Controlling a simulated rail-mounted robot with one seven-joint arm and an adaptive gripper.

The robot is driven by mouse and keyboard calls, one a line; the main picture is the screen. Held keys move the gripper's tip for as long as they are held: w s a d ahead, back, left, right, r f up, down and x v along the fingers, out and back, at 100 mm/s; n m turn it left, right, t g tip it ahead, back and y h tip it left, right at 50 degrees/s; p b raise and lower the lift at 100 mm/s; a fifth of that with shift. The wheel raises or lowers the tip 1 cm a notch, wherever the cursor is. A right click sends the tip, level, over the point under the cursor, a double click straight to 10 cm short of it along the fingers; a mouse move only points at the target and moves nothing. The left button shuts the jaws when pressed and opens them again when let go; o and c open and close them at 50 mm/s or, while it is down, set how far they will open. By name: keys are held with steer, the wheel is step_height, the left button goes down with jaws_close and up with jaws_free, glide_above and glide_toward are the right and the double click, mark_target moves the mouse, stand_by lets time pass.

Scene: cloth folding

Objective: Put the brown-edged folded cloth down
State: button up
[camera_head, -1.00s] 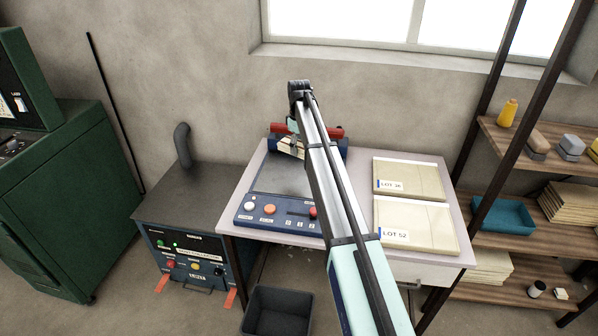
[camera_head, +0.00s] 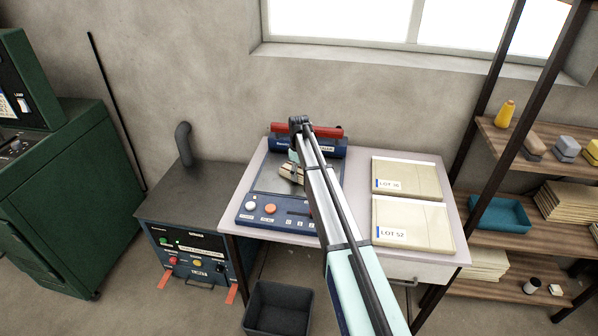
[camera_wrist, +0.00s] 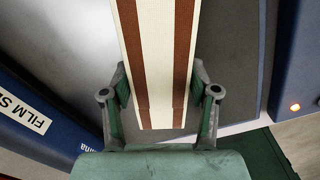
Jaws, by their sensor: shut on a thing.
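The cream folded cloth with brown edge bands (camera_wrist: 155,50) lies between the two fingers of my gripper (camera_wrist: 160,88) in the wrist view. My gripper is shut on it. In the head view the cloth (camera_head: 290,173) shows small at the end of my arm, partly hidden by it. It is over the grey plate (camera_head: 268,181) of the blue film machine, in front of its red bar. I cannot tell whether it touches the plate.
Two flat beige trays or boards, labelled LOT 36 (camera_head: 420,177) and LOT 52 (camera_head: 425,217), lie on the table's right half. The blue control panel (camera_head: 277,218) is at the front. Shelves (camera_head: 535,200) stand right, a dark machine (camera_head: 175,205) left, a bin (camera_head: 277,308) below.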

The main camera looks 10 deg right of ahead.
mark_target(299, 170)
steer(key=o, duration=1.3)
steer(key=shift+f, duration=0.1)
step_height(299, 170, up, 12)
steer(key=b, duration=0.3)
steer(key=shift+b, duration=0.4)
